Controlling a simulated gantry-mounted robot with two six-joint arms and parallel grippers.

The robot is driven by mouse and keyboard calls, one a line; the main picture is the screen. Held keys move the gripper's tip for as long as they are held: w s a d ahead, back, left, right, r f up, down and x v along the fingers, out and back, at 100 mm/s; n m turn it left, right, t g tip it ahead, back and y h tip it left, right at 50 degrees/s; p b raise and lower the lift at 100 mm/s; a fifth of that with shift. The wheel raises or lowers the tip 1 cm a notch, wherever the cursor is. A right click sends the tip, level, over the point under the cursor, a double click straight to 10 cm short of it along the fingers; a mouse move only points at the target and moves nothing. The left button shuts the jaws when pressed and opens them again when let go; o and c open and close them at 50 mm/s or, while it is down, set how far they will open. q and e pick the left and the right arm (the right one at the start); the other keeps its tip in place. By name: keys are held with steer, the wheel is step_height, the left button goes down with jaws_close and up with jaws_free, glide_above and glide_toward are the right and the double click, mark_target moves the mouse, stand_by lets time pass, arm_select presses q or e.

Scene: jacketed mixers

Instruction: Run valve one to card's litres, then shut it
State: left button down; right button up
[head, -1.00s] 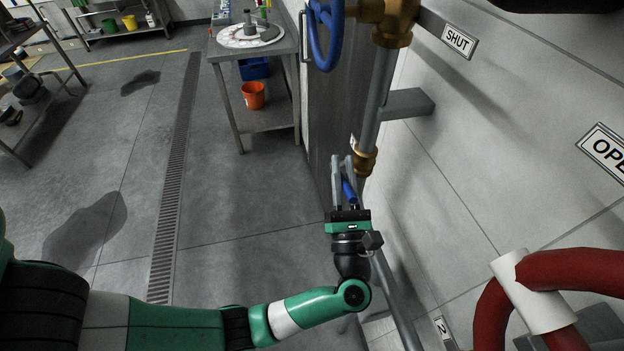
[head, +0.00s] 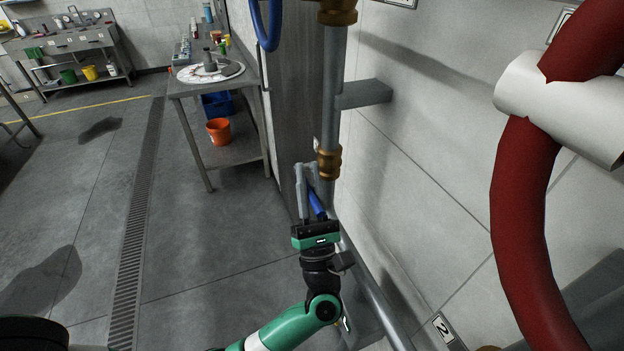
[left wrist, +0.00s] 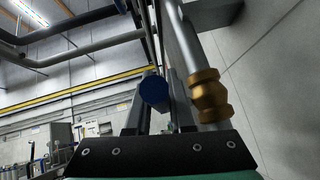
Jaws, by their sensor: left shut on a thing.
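A blue lever handle (head: 317,205) sits just below a brass fitting (head: 329,163) on a vertical grey pipe by the wall. My left gripper (head: 308,173) is shut on the blue handle, its fingers pointing up beside the pipe. In the left wrist view the handle's round blue end (left wrist: 153,90) shows between the fingers, with the brass fitting (left wrist: 210,97) to its right. The lever's angle is partly hidden by the fingers. No number for this valve and no card with litres can be read. My right gripper is not in view.
A blue handwheel (head: 265,25) is cut off at the top. A thick red hose (head: 520,200) with a white sleeve (head: 560,108) fills the right. A plate marked 2 (head: 442,328) is low on the wall.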

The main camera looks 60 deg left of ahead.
arm_select(q)
steer(key=c, duration=0.8)
jaws_free()
steer(key=shift+f, duration=0.1)
steer(key=b+v, duration=0.2)
steer(key=v, duration=0.9)
steer(key=shift+d+f, duration=0.15)
steer(key=shift+f, duration=0.1)
